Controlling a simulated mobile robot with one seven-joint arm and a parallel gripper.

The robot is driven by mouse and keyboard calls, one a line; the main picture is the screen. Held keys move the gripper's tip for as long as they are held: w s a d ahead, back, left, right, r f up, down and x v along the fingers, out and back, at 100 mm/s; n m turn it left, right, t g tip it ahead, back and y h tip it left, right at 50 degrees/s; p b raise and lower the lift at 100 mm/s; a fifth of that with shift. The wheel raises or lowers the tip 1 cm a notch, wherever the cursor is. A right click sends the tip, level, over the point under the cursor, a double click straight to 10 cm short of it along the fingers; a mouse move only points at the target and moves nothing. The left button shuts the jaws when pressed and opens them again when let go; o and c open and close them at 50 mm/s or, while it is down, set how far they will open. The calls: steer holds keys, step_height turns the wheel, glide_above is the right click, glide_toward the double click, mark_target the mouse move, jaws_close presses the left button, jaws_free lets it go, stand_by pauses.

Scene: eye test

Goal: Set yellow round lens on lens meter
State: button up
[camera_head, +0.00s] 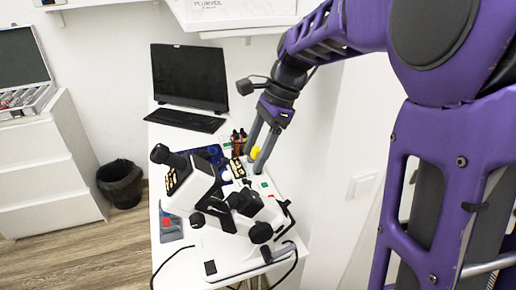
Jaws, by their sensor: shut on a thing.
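My gripper (259,152) reaches down over the back right part of the white table. Its grey fingers are shut on the yellow round lens (256,153), which shows as a small yellow patch between them. The white and black lens meter (236,212) stands on the table in front of the gripper, nearer to me. The lens is behind the lens meter's upper part and apart from it as far as I can see. The lower fingertips are close to the table, and the exact gap cannot be told.
A dark monitor (189,77) and keyboard (185,120) are at the table's back. Small dark bottles (238,140) stand just left of my gripper. A blue tray (208,157) lies behind the lens meter. A cable runs along the front. A wall closes the right side.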

steer(key=shift+s+a+f+b, duration=0.2)
steer(key=shift+a+f+b, duration=0.55)
steer(key=shift+f+b, duration=0.35)
steer(key=shift+s+a+f+b, duration=0.2)
steer(key=shift+a+f+b, duration=0.55)
steer(key=shift+f+b, duration=0.35)
steer(key=shift+s+a+f+b, duration=0.2)
steer(key=shift+a+f+b, duration=0.15)
steer(key=shift+a+f, duration=0.4)
steer(key=shift+s+a+f+b, duration=0.2)
steer(key=shift+a+f+b, duration=0.15)
steer(key=shift+a+f, duration=0.35)
steer(key=shift+p, duration=0.35)
steer(key=shift+a+f, duration=0.1)
steer(key=shift+f, duration=0.3)
steer(key=o, duration=1.3)
steer(key=shift+r, duration=0.15)
